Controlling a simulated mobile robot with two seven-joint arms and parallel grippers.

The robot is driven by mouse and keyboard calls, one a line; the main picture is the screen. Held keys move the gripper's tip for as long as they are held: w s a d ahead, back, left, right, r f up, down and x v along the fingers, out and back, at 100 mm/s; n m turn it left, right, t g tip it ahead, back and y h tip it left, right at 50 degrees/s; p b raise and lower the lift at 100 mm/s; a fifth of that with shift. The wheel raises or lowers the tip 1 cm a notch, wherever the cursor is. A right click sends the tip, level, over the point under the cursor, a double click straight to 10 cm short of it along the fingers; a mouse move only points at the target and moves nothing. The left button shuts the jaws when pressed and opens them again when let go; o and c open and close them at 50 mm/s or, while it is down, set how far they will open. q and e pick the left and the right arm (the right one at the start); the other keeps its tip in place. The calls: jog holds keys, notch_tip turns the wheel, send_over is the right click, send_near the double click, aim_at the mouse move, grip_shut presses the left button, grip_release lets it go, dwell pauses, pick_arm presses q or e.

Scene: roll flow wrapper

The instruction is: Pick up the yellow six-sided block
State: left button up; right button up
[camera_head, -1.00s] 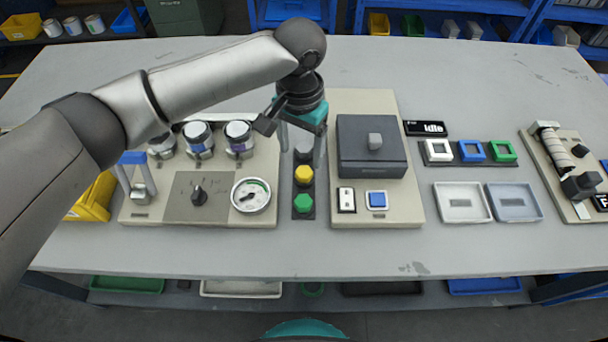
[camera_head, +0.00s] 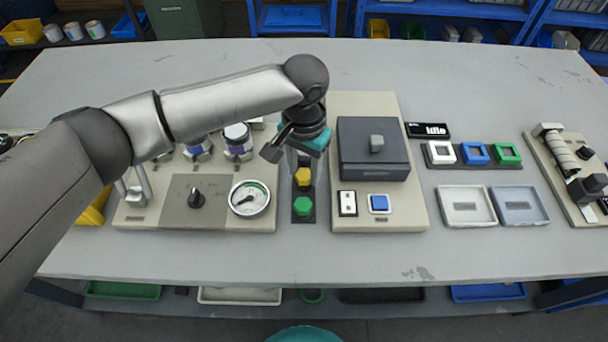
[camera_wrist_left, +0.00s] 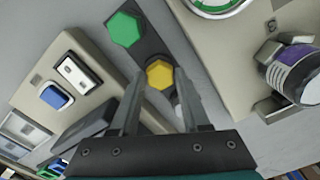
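The yellow six-sided block (camera_head: 303,177) sits on a narrow dark strip (camera_head: 293,217) between two beige panels. In the left wrist view the yellow block (camera_wrist_left: 160,74) lies ahead of and between my left fingers. A green six-sided block (camera_head: 303,206) sits on the same strip, on its near side; it also shows in the left wrist view (camera_wrist_left: 124,29). My left gripper (camera_head: 302,160) points down over the strip's far end, just behind the yellow block. Its fingers (camera_wrist_left: 162,88) are apart, with nothing held. My right gripper is not in view.
The left panel (camera_head: 150,215) carries a knob, a round gauge (camera_head: 249,198) and several jars near my left arm. The right panel (camera_head: 405,215) holds a dark box (camera_head: 372,148) and a blue button (camera_head: 379,203). Two shallow trays (camera_head: 467,206) (camera_head: 518,205) lie farther right. The table's front is clear.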

pick_arm(q)
grip_shut()
jog(key=shift+r, duration=0.1)
